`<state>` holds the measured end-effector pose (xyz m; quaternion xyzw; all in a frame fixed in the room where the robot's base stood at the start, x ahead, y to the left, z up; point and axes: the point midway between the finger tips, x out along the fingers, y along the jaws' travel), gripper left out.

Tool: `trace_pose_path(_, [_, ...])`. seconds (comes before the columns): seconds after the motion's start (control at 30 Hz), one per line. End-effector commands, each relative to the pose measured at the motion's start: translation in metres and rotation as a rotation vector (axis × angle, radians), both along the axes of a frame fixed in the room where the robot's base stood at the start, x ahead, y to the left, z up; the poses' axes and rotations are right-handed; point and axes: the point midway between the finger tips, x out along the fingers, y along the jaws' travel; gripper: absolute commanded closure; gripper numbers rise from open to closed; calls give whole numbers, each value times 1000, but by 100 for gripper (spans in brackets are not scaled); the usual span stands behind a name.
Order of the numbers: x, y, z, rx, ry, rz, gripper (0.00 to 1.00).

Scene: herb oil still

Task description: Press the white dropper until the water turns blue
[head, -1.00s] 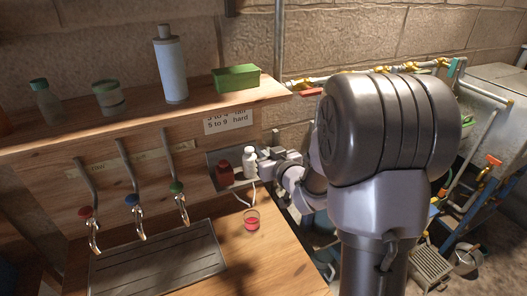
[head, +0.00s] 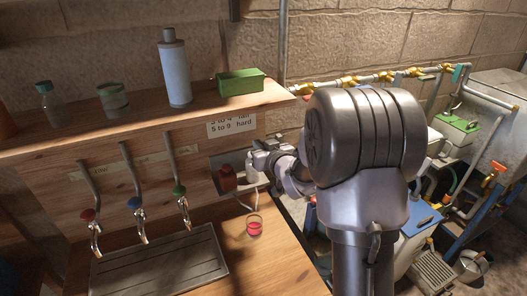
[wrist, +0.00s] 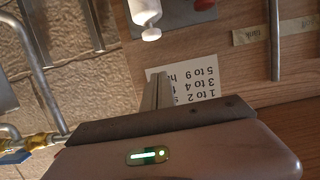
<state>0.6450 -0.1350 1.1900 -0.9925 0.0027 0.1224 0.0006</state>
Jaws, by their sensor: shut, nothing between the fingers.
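The white dropper (wrist: 145,12) shows at the top of the wrist view; in the head view my gripper hides most or all of it. My gripper (head: 256,150) is shut and empty, at the dropper's place in the head view. In the wrist view the shut fingers (wrist: 158,80) end a little short of the dropper, with a gap in the picture; I cannot tell the depth. A small glass (head: 254,228) of pink-red liquid stands on the wooden counter below. Thin pale tubes (head: 247,198) run down towards it.
A red dropper (head: 228,178) sits just left of my gripper, also at the wrist view's top edge (wrist: 204,4). Three taps stand left over a drain tray (head: 160,262). A printed hardness card (head: 232,125) hangs above, under the shelf (head: 140,117) of bottles.

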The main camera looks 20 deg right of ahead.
Motion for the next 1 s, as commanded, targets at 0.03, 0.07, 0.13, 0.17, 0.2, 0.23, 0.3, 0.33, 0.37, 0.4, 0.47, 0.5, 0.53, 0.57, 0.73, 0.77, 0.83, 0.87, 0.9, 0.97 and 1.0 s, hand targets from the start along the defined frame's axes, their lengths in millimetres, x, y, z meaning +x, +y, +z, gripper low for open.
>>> trace_pose_path(0.03, [11,1,-4,0,1,2,100])
trace_pose_path(0.07, [17,1,-5,0,0,2,100])
trace_pose_path(0.13, [32,0,-9,-1,0,1,100])
trace_pose_path(0.17, [38,0,-11,-1,0,1,100])
trace_pose_path(0.2, [40,0,-18,0,3,1,100])
trace_pose_path(0.23, [39,0,-25,0,3,1,100])
trace_pose_path(0.3, [38,0,-35,0,2,0,100])
trace_pose_path(0.33, [38,0,-39,0,2,0,100])
trace_pose_path(0.37, [38,0,-42,0,2,0,100])
trace_pose_path(0.4, [38,0,-45,0,2,0,100])
trace_pose_path(0.47, [38,0,-48,-1,0,0,100])
trace_pose_path(0.5, [38,0,-49,-1,0,0,100])
trace_pose_path(0.53, [38,0,-50,-1,0,-1,100])
trace_pose_path(0.57, [38,0,-50,-1,0,-1,100])
trace_pose_path(0.73, [38,0,-50,-1,0,-1,100])
trace_pose_path(0.77, [38,0,-50,-1,0,-1,100])
trace_pose_path(0.83, [38,0,-50,-1,0,-1,100])
trace_pose_path(0.87, [38,0,-51,-1,0,0,100])
trace_pose_path(0.9, [38,0,-54,-1,0,0,100])
trace_pose_path(0.97, [38,0,-60,-1,-1,0,100])
trace_pose_path(1.0, [38,0,-66,-1,-1,0,100])
